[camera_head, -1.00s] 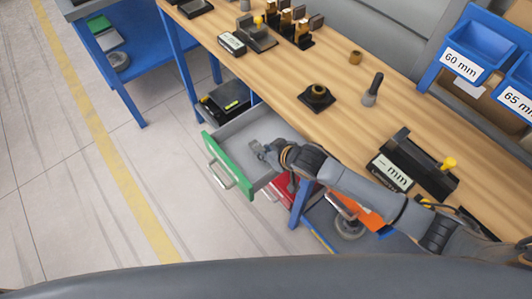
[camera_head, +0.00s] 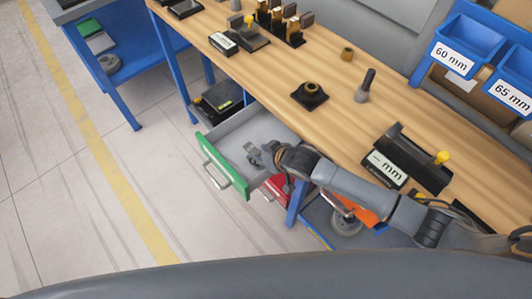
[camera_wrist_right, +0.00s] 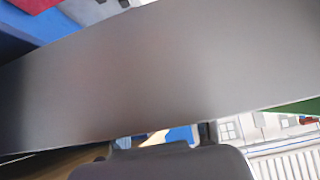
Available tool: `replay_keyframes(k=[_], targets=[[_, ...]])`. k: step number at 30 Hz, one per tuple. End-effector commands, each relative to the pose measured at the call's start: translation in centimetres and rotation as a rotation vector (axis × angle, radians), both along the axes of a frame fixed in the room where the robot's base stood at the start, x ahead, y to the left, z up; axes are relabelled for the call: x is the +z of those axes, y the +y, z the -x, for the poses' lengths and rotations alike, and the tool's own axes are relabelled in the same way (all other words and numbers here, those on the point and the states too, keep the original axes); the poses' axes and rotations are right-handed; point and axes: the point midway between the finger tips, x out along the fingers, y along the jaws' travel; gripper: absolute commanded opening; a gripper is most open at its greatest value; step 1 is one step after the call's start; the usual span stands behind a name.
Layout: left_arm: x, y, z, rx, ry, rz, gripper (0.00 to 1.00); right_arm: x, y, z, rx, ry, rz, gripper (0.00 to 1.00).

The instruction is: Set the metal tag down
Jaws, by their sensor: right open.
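My right gripper (camera_head: 253,152) is at the open grey drawer (camera_head: 232,143) with the green front (camera_head: 221,168), under the workbench edge. Its fingers point into the drawer from the right side, and it is open. In the right wrist view a broad plain grey surface crosses the picture, with the dark gripper (camera_wrist_right: 160,141) at the bottom edge. I cannot make out the metal tag in either view; the gripper and wrist hide part of the drawer. My left gripper is not in view.
The wooden workbench (camera_head: 330,125) carries a black block with a round socket (camera_head: 310,95), a grey-handled tool (camera_head: 365,88) and a labelled black fixture (camera_head: 412,160). Blue bins (camera_head: 470,40) stand at the back right. A red drawer (camera_head: 276,187) is below the bench. The floor at left is clear.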

Motion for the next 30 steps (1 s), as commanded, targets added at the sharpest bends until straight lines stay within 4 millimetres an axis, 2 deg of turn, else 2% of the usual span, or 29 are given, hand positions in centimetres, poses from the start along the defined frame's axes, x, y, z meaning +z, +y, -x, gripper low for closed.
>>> replay_keyframes(k=[5,18,24,30], targets=[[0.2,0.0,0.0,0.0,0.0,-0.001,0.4,1.4,-0.8,1.1,0.001,0.0,-0.001,0.44],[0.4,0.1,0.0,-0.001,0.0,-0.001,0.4,7.1,-4.2,5.7,0.0,-0.001,0.001,0.44],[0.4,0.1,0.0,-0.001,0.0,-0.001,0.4,8.3,-4.9,6.7,0.0,0.0,0.0,0.44],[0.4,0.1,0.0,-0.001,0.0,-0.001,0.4,8.5,-5.0,6.8,0.0,0.0,0.0,0.44]])
